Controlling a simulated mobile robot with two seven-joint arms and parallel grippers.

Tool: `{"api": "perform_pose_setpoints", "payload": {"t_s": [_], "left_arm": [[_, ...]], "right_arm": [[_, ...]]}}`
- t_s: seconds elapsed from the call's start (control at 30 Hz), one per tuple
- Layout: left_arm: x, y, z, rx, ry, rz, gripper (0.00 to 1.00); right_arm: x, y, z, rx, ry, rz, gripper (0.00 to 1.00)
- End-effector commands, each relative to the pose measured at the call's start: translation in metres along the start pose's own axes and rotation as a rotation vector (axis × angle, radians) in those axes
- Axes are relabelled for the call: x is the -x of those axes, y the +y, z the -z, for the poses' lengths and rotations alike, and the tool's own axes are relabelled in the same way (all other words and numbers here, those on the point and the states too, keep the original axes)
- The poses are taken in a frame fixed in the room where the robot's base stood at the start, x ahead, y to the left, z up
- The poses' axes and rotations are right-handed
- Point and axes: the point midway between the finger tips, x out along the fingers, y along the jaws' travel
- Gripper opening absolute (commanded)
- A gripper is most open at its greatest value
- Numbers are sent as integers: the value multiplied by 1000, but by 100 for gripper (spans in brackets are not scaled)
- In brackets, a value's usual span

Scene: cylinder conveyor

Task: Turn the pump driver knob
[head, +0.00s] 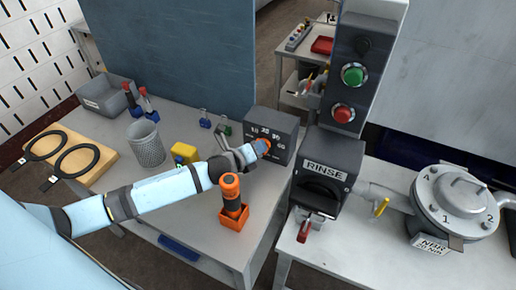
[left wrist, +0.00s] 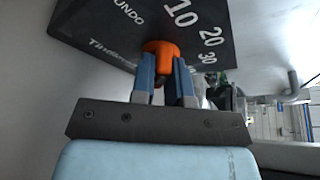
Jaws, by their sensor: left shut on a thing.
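A dark grey box (head: 284,151) with a dial scale of white numbers stands on the left table; its orange knob (head: 262,146) is on the front face. My left gripper (head: 256,150) is shut on the knob. In the left wrist view, the two blue fingers (left wrist: 162,82) of my left gripper sit at either side of the orange knob (left wrist: 160,47), below the printed numbers on the box (left wrist: 100,30). The gripper partly hides the knob and dial in the head view. My right gripper is out of view.
An orange-and-black upright thing in an orange holder (head: 234,213) stands close below my left forearm. A yellow block (head: 184,152), a mesh cup (head: 146,145) and a grey bin (head: 106,93) are behind. A RINSE box (head: 328,165) and metal vessel (head: 455,205) are right.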

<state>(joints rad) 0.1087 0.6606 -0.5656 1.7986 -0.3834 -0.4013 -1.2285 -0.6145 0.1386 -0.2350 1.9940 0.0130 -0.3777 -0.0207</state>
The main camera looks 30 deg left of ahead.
Motion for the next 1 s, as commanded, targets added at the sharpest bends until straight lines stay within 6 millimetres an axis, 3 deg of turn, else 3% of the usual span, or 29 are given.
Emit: {"api": "perform_pose_setpoints", "payload": {"t_s": [0.6, 1.0], "left_arm": [[-1, 7, 3, 426, -1, 175, 0], [-1, 6, 2, 538, 0, 222, 0]], "right_arm": [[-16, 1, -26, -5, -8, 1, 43], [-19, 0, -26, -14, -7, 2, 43]]}}
